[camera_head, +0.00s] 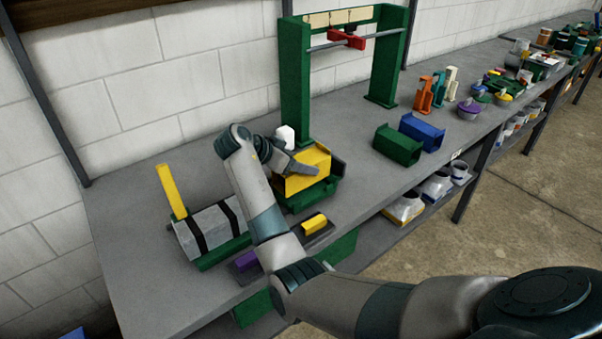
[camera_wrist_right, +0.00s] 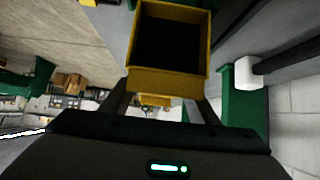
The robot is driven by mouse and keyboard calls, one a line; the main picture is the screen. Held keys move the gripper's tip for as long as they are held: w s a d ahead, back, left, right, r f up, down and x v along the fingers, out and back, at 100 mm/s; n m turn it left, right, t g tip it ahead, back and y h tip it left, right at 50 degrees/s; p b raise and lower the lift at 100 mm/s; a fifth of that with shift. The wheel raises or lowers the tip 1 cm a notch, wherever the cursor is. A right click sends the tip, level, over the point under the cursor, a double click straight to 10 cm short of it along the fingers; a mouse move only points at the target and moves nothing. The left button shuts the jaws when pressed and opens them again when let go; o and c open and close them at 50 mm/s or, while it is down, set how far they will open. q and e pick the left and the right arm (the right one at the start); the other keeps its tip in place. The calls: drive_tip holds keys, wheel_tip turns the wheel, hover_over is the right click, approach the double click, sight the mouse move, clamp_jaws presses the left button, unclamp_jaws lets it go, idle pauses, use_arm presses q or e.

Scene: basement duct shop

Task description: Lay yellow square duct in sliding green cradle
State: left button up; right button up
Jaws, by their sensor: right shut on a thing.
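The yellow square duct (camera_head: 306,161) is at the green cradle (camera_head: 312,196) in the middle of the bench. It sits over or in the cradle; I cannot tell whether it rests on the bottom. My right gripper (camera_head: 308,170) reaches in from the left side of the duct and is shut on it. In the right wrist view the duct (camera_wrist_right: 168,78) shows its open dark end, with the right gripper's fingers (camera_wrist_right: 163,100) at its near edge. Part of the cradle is hidden behind the duct and gripper. My left gripper is not in view.
A green frame (camera_head: 296,80) with a red clamp (camera_head: 347,40) stands behind the cradle. A green duct (camera_head: 397,146) and a blue duct (camera_head: 422,131) lie to the right. A strapped grey cylinder (camera_head: 207,228) lies left. Purple (camera_head: 246,261) and yellow blocks (camera_head: 314,223) sit near the front edge.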

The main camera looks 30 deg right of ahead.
wheel_tip(320, 180, down, 3)
drive_tip(key=shift+f+p, duration=0.15)
drive_tip(key=shift+p, duration=0.7)
drive_tip(key=shift+f, duration=0.25)
drive_tip(key=shift+f, duration=0.15)
drive_tip(key=o, duration=1.3)
